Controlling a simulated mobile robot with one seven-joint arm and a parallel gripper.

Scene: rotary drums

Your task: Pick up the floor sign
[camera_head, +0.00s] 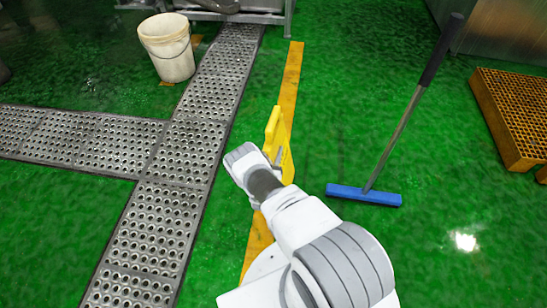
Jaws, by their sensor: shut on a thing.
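The yellow floor sign (273,132) is upright in the middle of the head view, over the yellow floor line. My gripper (272,163) is at the sign and shut on it. My arm comes up from the bottom of the view, and its wrist hides the fingers and part of the sign's left and lower side. I cannot tell whether the sign's foot touches the floor.
A blue squeegee broom (365,194) stands to the right with its handle leaning. A white bucket (167,48) stands at the upper left. Metal drain grating (152,235) crosses the green floor. A yellow grate platform (515,115) is at the right edge.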

